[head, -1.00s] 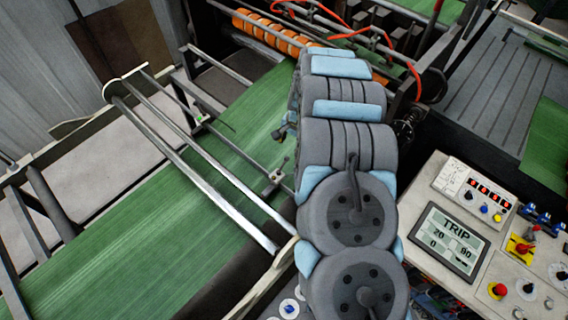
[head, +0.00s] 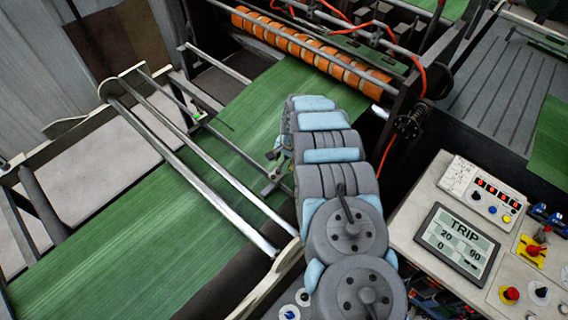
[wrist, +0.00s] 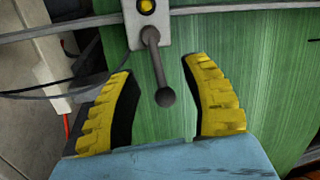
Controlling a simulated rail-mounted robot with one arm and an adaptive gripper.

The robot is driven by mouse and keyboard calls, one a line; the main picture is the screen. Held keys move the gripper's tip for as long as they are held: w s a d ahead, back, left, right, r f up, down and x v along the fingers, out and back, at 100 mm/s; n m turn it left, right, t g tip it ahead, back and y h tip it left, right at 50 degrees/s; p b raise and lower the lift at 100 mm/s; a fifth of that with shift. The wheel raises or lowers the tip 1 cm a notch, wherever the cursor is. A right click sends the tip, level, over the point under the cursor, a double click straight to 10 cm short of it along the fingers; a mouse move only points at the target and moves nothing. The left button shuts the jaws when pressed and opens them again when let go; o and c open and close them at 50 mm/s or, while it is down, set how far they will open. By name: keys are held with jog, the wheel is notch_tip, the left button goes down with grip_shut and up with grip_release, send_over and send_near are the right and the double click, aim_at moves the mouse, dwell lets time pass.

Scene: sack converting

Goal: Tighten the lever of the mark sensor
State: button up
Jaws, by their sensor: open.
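In the wrist view, the mark sensor's pale block (wrist: 134,28) sits at the top centre on a metal rod, with a round yellow part on its face. Its dark grey lever (wrist: 153,62) hangs down from the block, tilted slightly right, and ends in a ball knob. My gripper (wrist: 161,72) is open, with a yellow ribbed finger on each side of the lever. The ball knob lies between the fingers, with a gap on both sides. In the head view my own arm hides most of the gripper and the lever.
Green sacking web (head: 120,240) runs below the sensor. Metal rails (head: 190,170) cross above it. Orange rollers (head: 300,45) lie at the back. A control panel (head: 458,240) reading TRIP stands at the right. In the wrist view, a dark cable (wrist: 60,92) curves at left.

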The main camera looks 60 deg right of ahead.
jog(key=shift+w+f, duration=0.1)
jog(key=shift+f, duration=0.3)
grip_shut()
